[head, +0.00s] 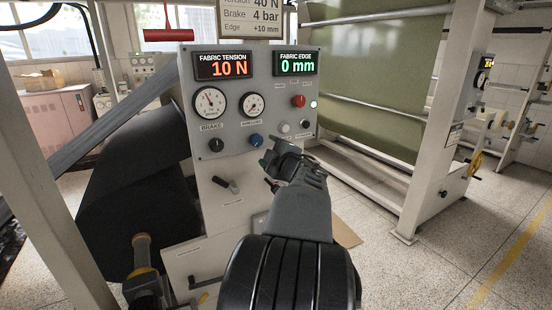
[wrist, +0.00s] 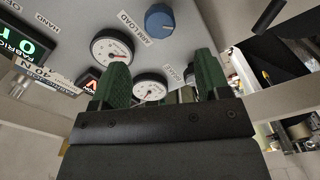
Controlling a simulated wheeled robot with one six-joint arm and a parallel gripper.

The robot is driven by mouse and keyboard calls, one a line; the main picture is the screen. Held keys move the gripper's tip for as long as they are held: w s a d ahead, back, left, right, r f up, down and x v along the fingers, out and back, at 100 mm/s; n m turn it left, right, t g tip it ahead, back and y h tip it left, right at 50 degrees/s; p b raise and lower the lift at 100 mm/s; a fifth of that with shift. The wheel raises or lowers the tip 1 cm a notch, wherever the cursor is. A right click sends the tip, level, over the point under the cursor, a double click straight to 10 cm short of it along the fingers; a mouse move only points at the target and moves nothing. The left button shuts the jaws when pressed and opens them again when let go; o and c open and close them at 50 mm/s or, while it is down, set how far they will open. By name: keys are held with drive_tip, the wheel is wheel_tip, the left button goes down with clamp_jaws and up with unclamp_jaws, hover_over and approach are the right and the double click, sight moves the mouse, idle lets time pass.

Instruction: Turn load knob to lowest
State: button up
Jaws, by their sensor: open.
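The blue knob (head: 256,140) is on the lower part of the grey control panel (head: 240,102), under the smaller right gauge. It also shows in the wrist view (wrist: 159,18), beside a label reading "ARM LOAD". Its pointer setting is too small to read. My gripper (head: 272,160) is in front of the panel, a little right of and below the blue knob in the head view. In the wrist view its two green fingers (wrist: 160,62) are apart, with nothing held between them. The blue knob is beyond the fingertips and apart from them.
A black brake knob (head: 216,145) sits left of the blue knob. A white button (head: 284,128) and a red button (head: 298,101) are to its right. Displays read 10 N and 0 mm. A black roll (head: 135,185) is left; green fabric (head: 375,65) hangs right.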

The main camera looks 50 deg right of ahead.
drive_tip(key=shift+v, duration=1.75)
